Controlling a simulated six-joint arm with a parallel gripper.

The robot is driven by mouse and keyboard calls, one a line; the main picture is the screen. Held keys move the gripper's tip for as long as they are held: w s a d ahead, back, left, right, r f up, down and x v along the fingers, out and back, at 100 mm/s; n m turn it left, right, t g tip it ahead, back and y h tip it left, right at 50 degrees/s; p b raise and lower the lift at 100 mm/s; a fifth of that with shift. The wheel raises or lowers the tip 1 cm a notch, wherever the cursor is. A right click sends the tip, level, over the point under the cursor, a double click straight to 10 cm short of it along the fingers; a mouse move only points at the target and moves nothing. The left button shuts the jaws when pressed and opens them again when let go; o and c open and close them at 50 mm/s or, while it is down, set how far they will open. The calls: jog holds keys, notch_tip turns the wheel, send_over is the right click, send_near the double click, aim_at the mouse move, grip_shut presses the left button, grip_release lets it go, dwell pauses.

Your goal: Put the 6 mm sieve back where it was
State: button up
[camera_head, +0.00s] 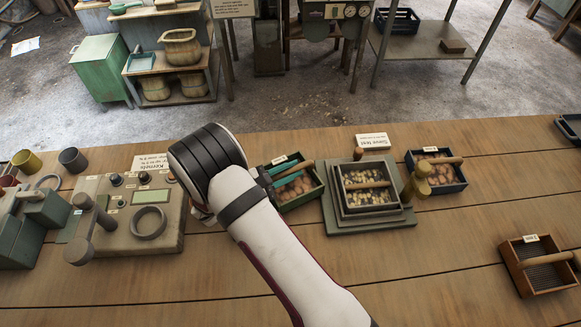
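A square sieve (344,207) with a wooden crossbar sits on a green stand (408,217) at centre right, with pale kernels inside. A wooden-framed sieve or tray (513,272) with a dark ribbed inside, a handle and a small label lies at the right; the label is too small to read surely. I cannot tell which one is the 6 mm sieve. My gripper (276,174) is over the left end of a green tray (303,203) holding brown nuts and a wooden handle. My wrist hides part of the gripper, and its opening and any contact with the handle are unclear.
A dark tray of nuts (460,187) with a wooden handle stands right of the sieve stand. A brass-coloured knobbed part (420,180) is beside the stand. A panel with a ring (120,245) is at left. The front right-centre table (440,285) is clear.

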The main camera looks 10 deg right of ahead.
jog(key=o, duration=0.5)
jog(key=shift+c, duration=0.2)
